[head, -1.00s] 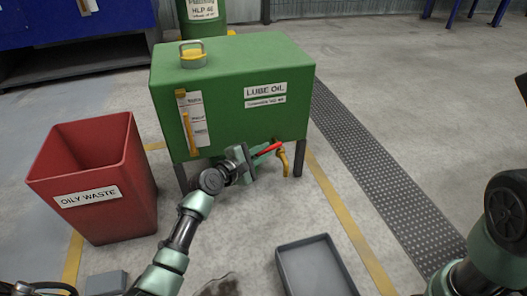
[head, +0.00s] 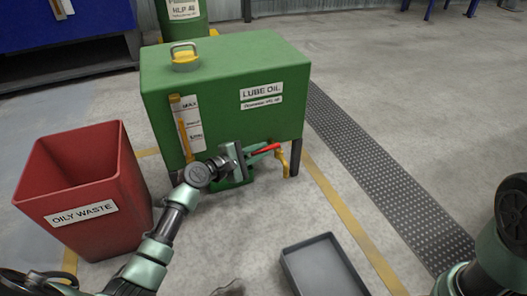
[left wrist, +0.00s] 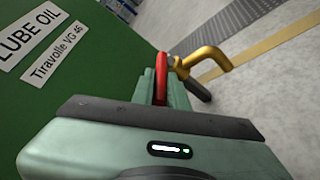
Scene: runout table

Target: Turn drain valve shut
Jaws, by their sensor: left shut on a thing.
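The green lube oil tank (head: 215,85) stands on legs, with a drain valve low at its front right. The valve has a red lever (head: 267,148) and a brass spout (head: 283,161) that points down. My left gripper (head: 248,153) reaches in from the left and is shut on the red lever. In the left wrist view the red lever (left wrist: 161,75) stands between the fingers, with the brass spout (left wrist: 205,58) just right of them. The fingers hide part of the lever. My right arm shows at the right edge, but its gripper is out of view.
A red oily waste bin (head: 85,205) stands left of my left arm. A grey tray (head: 322,268) lies on the floor in front of the tank, beside a dark spill (head: 230,287).

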